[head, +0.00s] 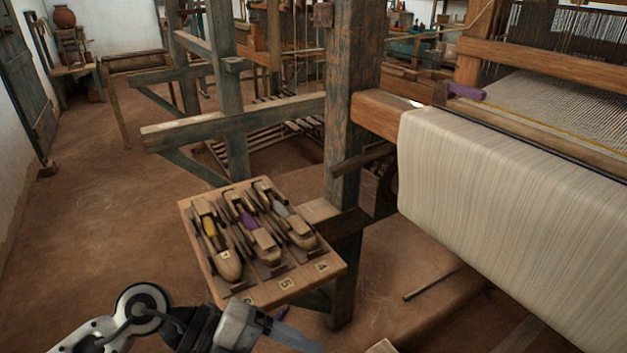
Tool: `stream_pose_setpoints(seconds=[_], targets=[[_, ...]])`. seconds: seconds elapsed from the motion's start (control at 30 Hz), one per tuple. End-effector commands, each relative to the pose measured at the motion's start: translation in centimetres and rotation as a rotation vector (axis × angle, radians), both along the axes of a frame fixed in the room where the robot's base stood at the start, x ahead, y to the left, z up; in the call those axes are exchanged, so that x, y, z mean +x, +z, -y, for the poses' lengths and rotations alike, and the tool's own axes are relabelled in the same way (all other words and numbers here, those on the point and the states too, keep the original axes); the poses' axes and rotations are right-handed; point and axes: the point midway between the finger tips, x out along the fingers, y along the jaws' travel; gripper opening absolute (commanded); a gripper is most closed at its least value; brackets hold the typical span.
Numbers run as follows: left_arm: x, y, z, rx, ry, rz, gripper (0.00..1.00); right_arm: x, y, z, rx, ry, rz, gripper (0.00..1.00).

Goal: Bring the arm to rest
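My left arm comes in from the bottom left. Its gripper (286,328) is at the bottom edge, just in front of and below the near edge of the shuttle tray. The fingers are blurred and partly cut off by the frame, so I cannot tell whether they are open or shut. I see nothing clearly held in them. My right arm and gripper are not in view.
A wooden tray (330,268) with numbered slots holds three shuttles, with yellow, purple and grey yarn. A loom post (348,130) stands behind it. The cloth roll (480,170) fills the right side. Open earthen floor (110,200) lies left.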

Motion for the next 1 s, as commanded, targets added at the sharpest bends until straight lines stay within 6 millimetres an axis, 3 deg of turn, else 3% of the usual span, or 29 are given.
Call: stream_pose_setpoints(seconds=[0.03, 0.1, 0.17, 0.23, 0.3, 0.37, 0.5, 0.6, 0.77, 1.0], targets=[[-0.7, 2.2, 2.3, -0.218, 0.064, -0.046, 0.76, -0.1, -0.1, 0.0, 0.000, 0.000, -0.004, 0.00], [0.4, 5.8, 3.7, -0.514, 0.238, -0.106, 0.76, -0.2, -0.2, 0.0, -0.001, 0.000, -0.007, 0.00], [2.4, 7.7, 3.0, -0.718, 0.445, -0.173, 0.76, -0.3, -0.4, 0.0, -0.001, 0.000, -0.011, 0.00], [5.1, 7.7, 0.5, -0.876, 0.738, -0.272, 0.76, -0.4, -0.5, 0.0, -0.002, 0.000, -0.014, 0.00], [7.0, 4.9, -2.9, -0.939, 1.058, -0.401, 0.76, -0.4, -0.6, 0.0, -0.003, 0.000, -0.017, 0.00], [7.4, 1.1, -5.6, -0.918, 1.305, -0.524, 0.76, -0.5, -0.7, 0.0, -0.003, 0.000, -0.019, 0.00], [4.6, -7.0, -9.1, -0.755, 1.673, -0.782, 0.76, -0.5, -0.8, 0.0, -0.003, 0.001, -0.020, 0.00], [1.8, -10.9, -10.0, -0.630, 1.805, -0.929, 0.76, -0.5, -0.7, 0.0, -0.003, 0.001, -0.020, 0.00], [-1.0, -13.7, -10.2, -0.516, 1.885, -1.055, 0.76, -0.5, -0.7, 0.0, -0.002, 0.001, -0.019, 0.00], [-1.4, -14.1, -10.2, -0.498, 1.892, -1.075, 0.76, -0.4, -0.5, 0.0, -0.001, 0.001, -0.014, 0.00]])
